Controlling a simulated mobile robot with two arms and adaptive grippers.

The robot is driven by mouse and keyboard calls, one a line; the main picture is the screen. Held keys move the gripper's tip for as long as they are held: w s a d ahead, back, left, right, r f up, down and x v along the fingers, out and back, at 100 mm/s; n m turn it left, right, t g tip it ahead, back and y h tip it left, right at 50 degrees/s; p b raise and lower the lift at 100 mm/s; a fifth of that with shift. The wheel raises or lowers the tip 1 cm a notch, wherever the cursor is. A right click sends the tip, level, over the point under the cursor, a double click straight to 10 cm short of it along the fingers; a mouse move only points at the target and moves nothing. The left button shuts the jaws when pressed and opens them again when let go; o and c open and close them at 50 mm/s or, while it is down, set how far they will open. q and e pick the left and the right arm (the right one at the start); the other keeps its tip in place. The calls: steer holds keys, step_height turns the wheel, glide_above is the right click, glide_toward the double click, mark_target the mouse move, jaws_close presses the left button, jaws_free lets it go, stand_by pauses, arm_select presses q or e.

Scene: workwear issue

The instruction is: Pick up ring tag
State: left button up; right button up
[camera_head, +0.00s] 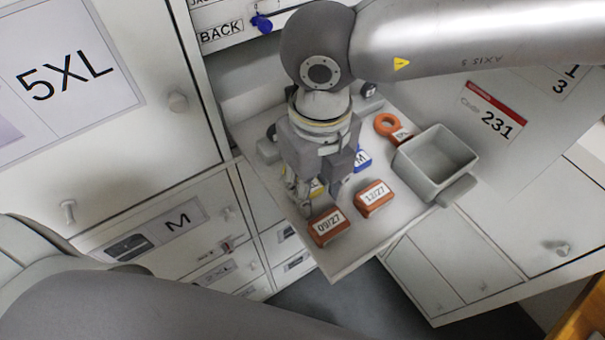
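An orange ring with a small white-labelled tag (387,123) lies on the grey pull-out shelf (345,262), just left of the grey bin. My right gripper (319,197) points down over the shelf, left of and nearer than the ring tag, and apart from it. Its fingers are spread. A yellow labelled piece (317,188) shows between and behind them, mostly hidden; I cannot tell if they touch it. My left arm crosses the lower left, and its gripper is out of view.
Two orange blocks, marked 09/27 (328,227) and 12/27 (374,198), and a blue M piece (362,158) lie near the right gripper. A grey handled bin (436,163) stands at the shelf's right. Cabinet doors and drawers surround the shelf.

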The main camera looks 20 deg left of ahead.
mark_target(314, 191)
steer(key=shift+c, duration=1.3)
steer(key=shift+r, duration=0.45)
step_height(314, 191, up, 2)
steer(key=shift+r+b, duration=0.15)
steer(key=shift+b, duration=0.35)
steer(key=s+d+r+b, duration=0.2)
steer(key=s+r, duration=0.3)
steer(key=s, duration=0.1)
steer(key=s+d+r+b, duration=0.2)
steer(key=s+r+b, duration=0.1)
steer(key=s+r, duration=0.2)
steer(key=shift+s+d+b, duration=0.3)
steer(key=shift+s+d, duration=0.1)
steer(key=shift+s, duration=0.7)
steer(key=shift+f, duration=0.1)
